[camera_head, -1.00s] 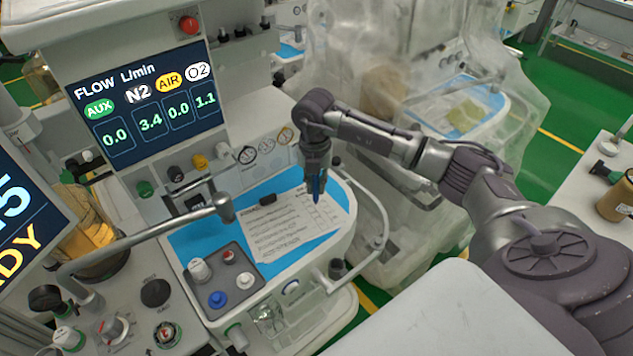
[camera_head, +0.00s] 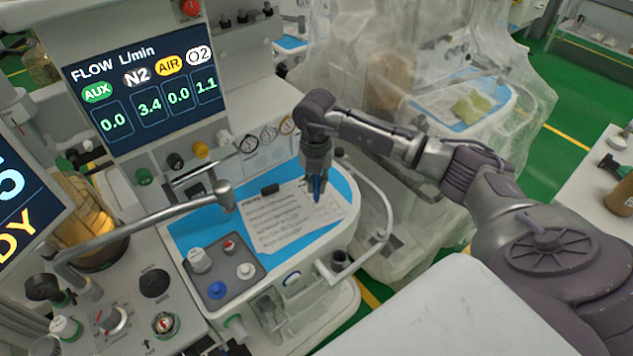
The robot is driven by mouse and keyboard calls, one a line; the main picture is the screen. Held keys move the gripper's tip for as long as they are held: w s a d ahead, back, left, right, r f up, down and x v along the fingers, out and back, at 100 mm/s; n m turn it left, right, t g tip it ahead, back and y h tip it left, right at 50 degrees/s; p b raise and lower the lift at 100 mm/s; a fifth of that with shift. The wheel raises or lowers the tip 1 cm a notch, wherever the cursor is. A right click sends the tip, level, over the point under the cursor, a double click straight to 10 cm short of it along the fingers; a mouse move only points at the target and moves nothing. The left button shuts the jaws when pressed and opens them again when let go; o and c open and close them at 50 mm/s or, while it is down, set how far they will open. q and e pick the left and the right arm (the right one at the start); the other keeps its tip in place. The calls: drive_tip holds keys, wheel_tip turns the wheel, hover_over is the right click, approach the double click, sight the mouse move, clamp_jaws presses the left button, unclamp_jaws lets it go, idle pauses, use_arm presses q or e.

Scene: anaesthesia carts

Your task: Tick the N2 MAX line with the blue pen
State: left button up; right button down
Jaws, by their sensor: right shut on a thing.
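My right gripper (camera_head: 317,174) points down over the right part of the paper sheet. It is shut on the blue pen (camera_head: 317,188), whose lower end shows below the fingers, close to the paper. I cannot tell whether the tip touches. The printed checklist sheet (camera_head: 280,222) lies on the blue mat (camera_head: 190,231) of the cart's worktop. Its lines are too small to read, so I cannot pick out the N2 MAX line. The flow display (camera_head: 145,90) shows N2 at 3.4. My left gripper is not in view.
A grey tray (camera_head: 240,279) with several knobs stands at the sheet's lower left. A metal arm (camera_head: 150,222) reaches in over the mat's left side. A rail (camera_head: 389,222) curves along the worktop's right edge.

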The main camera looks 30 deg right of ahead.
drive_tip(key=shift+f+b, duration=0.45)
drive_tip(key=shift+f, duration=0.15)
idle(0.7)
drive_tip(key=shift+d+r, duration=0.1)
drive_tip(key=shift+d, duration=0.05)
idle(0.4)
drive_tip(key=shift+d, duration=0.3)
idle(0.8)
wheel_tip(320, 180, up, 7)
drive_tip(key=p, duration=0.4)
drive_tip(key=shift+p, duration=0.35)
idle(0.5)
